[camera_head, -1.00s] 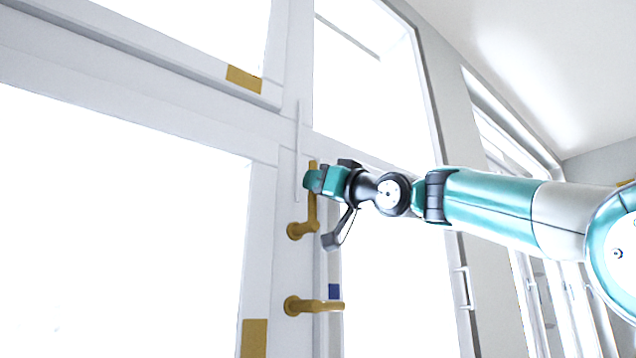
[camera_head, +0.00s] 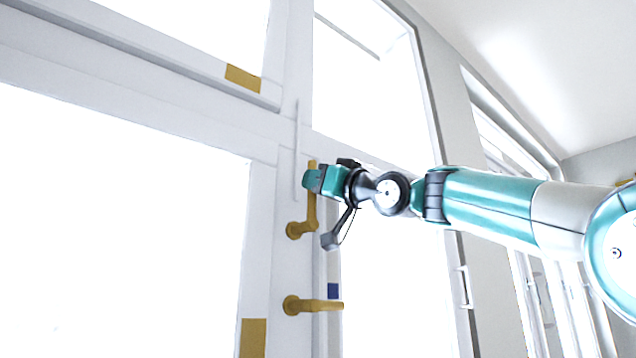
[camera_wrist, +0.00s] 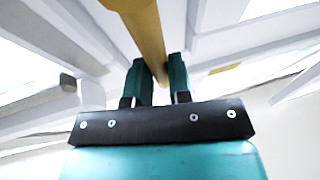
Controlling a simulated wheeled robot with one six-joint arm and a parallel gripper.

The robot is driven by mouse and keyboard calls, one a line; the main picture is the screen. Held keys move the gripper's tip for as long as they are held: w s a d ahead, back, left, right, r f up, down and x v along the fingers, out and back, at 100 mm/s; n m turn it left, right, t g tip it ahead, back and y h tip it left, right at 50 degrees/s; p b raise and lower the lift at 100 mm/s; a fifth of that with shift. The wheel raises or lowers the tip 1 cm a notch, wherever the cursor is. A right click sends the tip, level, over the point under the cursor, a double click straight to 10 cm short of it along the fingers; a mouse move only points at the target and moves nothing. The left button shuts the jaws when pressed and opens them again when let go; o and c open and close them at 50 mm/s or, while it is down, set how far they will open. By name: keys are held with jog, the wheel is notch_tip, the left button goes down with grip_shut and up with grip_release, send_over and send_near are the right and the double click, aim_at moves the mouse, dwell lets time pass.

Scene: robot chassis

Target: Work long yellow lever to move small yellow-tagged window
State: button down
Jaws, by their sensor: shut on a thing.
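The long yellow lever (camera_head: 312,212) stands upright from its round mount on the white window post. My gripper (camera_head: 315,180) is shut on the upper part of this lever. In the wrist view the lever (camera_wrist: 143,30) runs from the top edge down between the two dark green fingers (camera_wrist: 161,80). A yellow tag (camera_head: 243,78) sits on the lower frame bar of the upper-left window (camera_head: 170,70), which appears closed against its frame. In the wrist view a yellow patch (camera_wrist: 224,73) shows to the right of the fingers.
A second yellow lever (camera_head: 315,306) lies horizontally below the held one. A larger yellow tag (camera_head: 253,338) marks the lower-left window frame, and a blue tag (camera_head: 333,291) marks the frame at right. A thin white rod (camera_head: 297,150) runs along the post close to my gripper.

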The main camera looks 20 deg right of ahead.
jog(key=shift+s+a, duration=0.1)
jog(key=shift+a, duration=0.05)
jog(key=c, duration=1.1)
grip_release()
jog(key=shift+a, duration=0.1)
jog(key=shift+o, duration=0.2)
jog(key=b+v, duration=1)
jog(key=v, duration=0.7)
jog(key=shift+s+d+b, duration=0.2)
jog(key=shift+b, duration=0.15)
